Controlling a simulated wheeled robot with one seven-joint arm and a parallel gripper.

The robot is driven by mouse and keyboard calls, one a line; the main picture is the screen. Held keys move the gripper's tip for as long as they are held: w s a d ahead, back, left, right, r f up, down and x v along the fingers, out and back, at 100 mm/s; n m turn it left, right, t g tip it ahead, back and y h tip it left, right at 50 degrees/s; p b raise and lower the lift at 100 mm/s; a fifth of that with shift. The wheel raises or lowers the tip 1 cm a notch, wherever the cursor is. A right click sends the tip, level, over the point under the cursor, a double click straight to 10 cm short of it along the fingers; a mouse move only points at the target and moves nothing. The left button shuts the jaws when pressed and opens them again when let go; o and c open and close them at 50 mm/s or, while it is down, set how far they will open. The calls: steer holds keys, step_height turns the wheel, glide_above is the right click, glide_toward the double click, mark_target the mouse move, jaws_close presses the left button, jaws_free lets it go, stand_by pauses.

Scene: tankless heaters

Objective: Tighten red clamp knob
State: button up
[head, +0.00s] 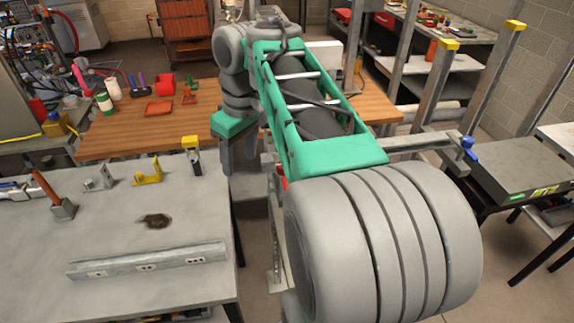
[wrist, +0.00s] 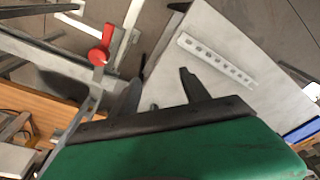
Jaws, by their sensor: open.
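A red clamp knob (wrist: 100,54) shows in the upper left of the wrist view, on a grey metal clamp arm. A small red patch (head: 284,183) shows beside my arm in the head view; I cannot tell if it is the same knob. My gripper (wrist: 160,84) is open, with its two dark fingers spread and nothing between them. The knob is apart from the fingers, up and left of the left finger in the wrist view. In the head view my arm hides much of the area around the gripper.
A grey workbench (head: 120,225) at left holds a metal rail (head: 150,259) and a yellow bracket (head: 148,171). A wooden table (head: 120,140) with bottles and red items stands behind. A blue clamp knob (head: 467,149) and metal posts stand at right.

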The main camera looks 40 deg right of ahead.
steer(key=shift+n+g+h, duration=0.3)
steer(key=shift+n+g, duration=0.5)
steer(key=shift+n, duration=0.1)
steer(key=d, duration=0.7)
steer(key=d+b, duration=0.1)
steer(key=d, duration=0.3)
steer(key=shift+d+r, duration=0.25)
steer(key=shift+s+d+f, duration=0.1)
steer(key=shift+s+f, duration=0.05)
steer(key=shift+f, duration=0.05)
step_height(320, 180, down, 7)
steer(key=b, duration=0.7)
steer(key=shift+f+b, duration=0.15)
steer(key=shift+b, duration=0.2)
jaws_close()
